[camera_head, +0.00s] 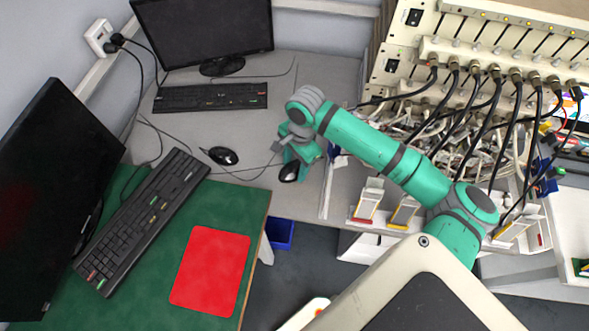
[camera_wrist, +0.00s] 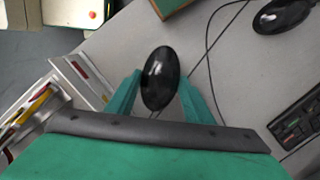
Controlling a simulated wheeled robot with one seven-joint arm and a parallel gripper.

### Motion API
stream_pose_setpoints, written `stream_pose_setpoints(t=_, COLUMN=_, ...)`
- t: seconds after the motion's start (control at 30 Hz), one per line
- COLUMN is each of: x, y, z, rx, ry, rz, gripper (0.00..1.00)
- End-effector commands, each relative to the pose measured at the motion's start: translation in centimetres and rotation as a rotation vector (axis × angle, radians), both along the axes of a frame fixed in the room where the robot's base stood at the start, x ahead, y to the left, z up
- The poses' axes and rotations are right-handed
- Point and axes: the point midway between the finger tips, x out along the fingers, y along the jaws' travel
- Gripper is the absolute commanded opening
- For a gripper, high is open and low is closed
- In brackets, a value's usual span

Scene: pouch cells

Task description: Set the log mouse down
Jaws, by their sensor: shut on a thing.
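A black mouse (camera_head: 289,171), which I take for the log mouse, is held at my gripper (camera_head: 296,158) over the grey desk, near its right part. In the wrist view my gripper (camera_wrist: 160,90) has its two green fingers on either side of this mouse (camera_wrist: 158,76), shut on it. Its height above the desk is hard to tell. A second black mouse (camera_head: 223,155) lies on the grey desk to the left, by the keyboards; it also shows at the top right of the wrist view (camera_wrist: 282,15).
A red mat (camera_head: 210,270) lies on the green desk (camera_head: 150,310) at lower left, bare. Two keyboards (camera_head: 210,97) (camera_head: 140,220) and two monitors (camera_head: 205,35) (camera_head: 55,190) stand left and behind. A cabled rack (camera_head: 500,50) and small holders (camera_head: 368,200) are at the right. Thin cables cross the grey desk.

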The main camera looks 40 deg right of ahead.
Motion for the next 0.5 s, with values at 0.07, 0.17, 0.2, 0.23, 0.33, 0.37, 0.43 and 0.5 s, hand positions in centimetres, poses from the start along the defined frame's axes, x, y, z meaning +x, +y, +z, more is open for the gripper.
stream_pose_setpoints(t=0.07, x=0.2, y=-0.1, z=-0.4, rx=0.000, ry=0.001, rz=0.000, gripper=0.20)
stream_pose_setpoints(t=0.17, x=0.5, y=-0.3, z=-1.4, rx=0.001, ry=0.001, rz=-0.001, gripper=0.20)
stream_pose_setpoints(t=0.2, x=0.4, y=-0.2, z=-2.0, rx=0.002, ry=0.001, rz=-0.001, gripper=0.20)
stream_pose_setpoints(t=0.23, x=0.4, y=-0.2, z=-2.4, rx=0.002, ry=0.002, rz=-0.001, gripper=0.20)
stream_pose_setpoints(t=0.33, x=0.4, y=-0.3, z=-3.5, rx=0.001, ry=0.001, rz=-0.001, gripper=0.20)
stream_pose_setpoints(t=0.37, x=0.4, y=-0.3, z=-3.7, rx=0.000, ry=0.000, rz=-0.001, gripper=0.20)
stream_pose_setpoints(t=0.43, x=0.4, y=-0.3, z=-3.7, rx=0.000, ry=0.000, rz=0.000, gripper=0.20)
stream_pose_setpoints(t=0.5, x=0.4, y=-0.3, z=-3.7, rx=0.000, ry=0.000, rz=0.000, gripper=0.20)
